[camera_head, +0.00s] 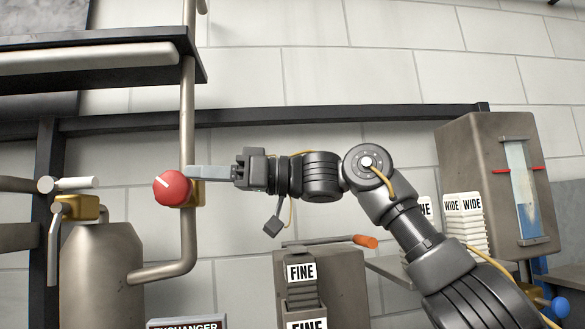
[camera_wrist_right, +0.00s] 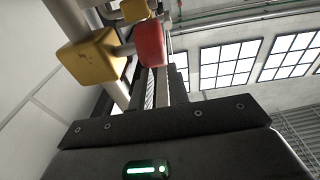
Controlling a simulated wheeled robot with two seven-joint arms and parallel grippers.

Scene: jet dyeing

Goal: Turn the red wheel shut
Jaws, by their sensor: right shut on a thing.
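The red wheel (camera_head: 173,188) is a round red knob with a white line on its face, the line slanting to the upper left. It sits on a brass valve body (camera_head: 198,192) on a vertical metal pipe. My right gripper (camera_head: 192,172) reaches in from the right with its fingers at the wheel. In the right wrist view the red wheel (camera_wrist_right: 150,43) is at the fingertips, beside the yellow valve body (camera_wrist_right: 92,57). The right gripper is shut on the wheel; its far finger is partly hidden. My left gripper is in neither view.
A grey tank (camera_head: 100,262) with another brass valve (camera_head: 80,208) and a white handle stands at left. A dark shelf (camera_head: 110,62) overhangs above. Below the arm are a FINE-labelled box (camera_head: 340,280) and an orange handle (camera_head: 365,241). A gauge box (camera_head: 480,190) stands at right.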

